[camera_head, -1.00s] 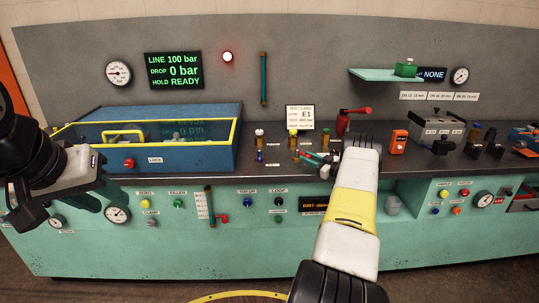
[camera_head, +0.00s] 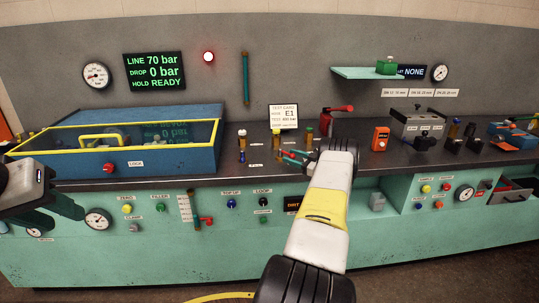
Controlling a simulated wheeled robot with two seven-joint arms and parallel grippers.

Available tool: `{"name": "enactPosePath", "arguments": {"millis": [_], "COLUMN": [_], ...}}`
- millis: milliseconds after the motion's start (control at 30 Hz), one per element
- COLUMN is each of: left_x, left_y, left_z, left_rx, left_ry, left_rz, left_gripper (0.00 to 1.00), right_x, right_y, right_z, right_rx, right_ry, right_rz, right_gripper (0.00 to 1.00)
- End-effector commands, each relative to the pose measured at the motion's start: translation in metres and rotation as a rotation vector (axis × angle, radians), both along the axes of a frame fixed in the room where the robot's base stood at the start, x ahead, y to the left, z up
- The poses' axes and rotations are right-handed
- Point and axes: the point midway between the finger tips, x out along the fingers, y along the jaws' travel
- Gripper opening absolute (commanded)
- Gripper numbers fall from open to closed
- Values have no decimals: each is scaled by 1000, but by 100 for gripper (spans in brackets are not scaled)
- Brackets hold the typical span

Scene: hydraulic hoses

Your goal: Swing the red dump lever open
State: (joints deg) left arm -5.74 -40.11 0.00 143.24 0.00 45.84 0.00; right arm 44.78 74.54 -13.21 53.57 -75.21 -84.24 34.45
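A red lever (camera_head: 338,109) on an upright red body stands on the bench top, behind my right wrist. A smaller red handle (camera_head: 206,220) sits on the front panel beside a sight tube. Nothing readable marks either as the dump lever. My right gripper (camera_head: 293,157) is low over the bench top, left of and in front of the larger lever.
A blue box with a yellow-rimmed clear cover (camera_head: 120,140) fills the left bench top. Small colored fittings (camera_head: 254,136) and a test card (camera_head: 284,117) stand near my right gripper. An orange device (camera_head: 380,139) is to the right. The display (camera_head: 154,70) reads LINE 70 bar.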

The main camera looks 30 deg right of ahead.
Motion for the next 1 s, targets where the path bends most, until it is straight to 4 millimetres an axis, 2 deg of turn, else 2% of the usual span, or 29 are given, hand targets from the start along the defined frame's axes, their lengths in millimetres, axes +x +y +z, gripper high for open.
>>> {"name": "enactPosePath", "arguments": {"millis": [267,700,1000], "left_x": [0,0,0], "left_y": [0,0,0], "left_z": [0,0,0], "left_rx": [0,0,0], "left_ry": [0,0,0], "left_rz": [0,0,0], "left_gripper": [36,36,36], "right_x": [-5,-62,-69], "right_y": [-3,-34,-37], "right_z": [0,0,0], "right_rx": [0,0,0], "right_ry": [0,1,0], "right_rz": [-1,-1,1], "right_gripper": [46,46,46]}}
